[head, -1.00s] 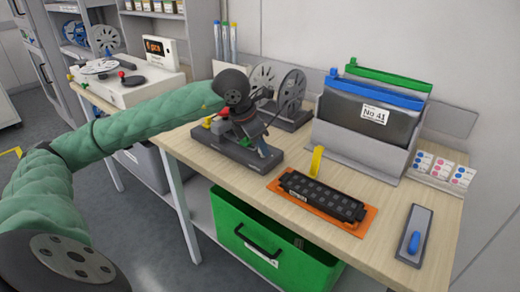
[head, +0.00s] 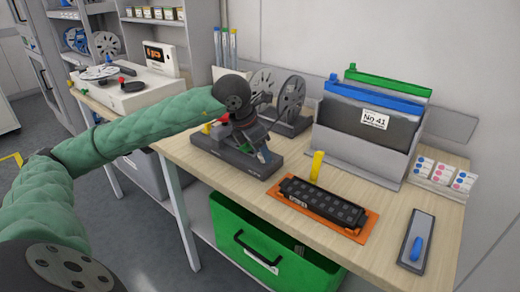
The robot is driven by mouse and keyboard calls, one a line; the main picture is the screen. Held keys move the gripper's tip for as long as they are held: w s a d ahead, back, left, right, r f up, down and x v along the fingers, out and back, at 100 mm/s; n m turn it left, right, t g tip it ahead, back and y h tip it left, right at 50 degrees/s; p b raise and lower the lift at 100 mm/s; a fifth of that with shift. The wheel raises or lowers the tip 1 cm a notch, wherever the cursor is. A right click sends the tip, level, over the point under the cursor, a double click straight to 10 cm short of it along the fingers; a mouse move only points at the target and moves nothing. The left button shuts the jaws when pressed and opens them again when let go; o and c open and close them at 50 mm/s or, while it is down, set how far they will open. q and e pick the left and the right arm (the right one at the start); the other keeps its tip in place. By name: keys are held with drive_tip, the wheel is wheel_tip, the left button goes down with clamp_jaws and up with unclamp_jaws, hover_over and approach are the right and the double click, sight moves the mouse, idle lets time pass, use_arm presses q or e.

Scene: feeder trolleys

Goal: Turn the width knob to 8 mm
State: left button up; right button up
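A dark device (head: 210,146) with a long flat base stands on the wooden bench, with small red and yellow parts on its left. My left gripper (head: 258,150) points down over its right part, close to or touching it. The wrist and fingers cover much of that part. I cannot make out the width knob or any mm marking. I cannot tell whether the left fingers are open or shut. A small blue part shows by the fingers. My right gripper is not in view.
Grey reels (head: 291,98) stand behind the device. To the right are an orange tray (head: 350,232) with a black ribbed block, a yellow upright piece (head: 317,165), a grey file holder (head: 361,154) and a grey plate with a blue handle (head: 416,247). A green crate (head: 226,222) sits below.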

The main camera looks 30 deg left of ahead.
use_arm(q)
drive_tip(key=v, duration=0.7)
drive_tip(key=shift+r, duration=0.4)
drive_tip(key=shift+a, duration=0.1)
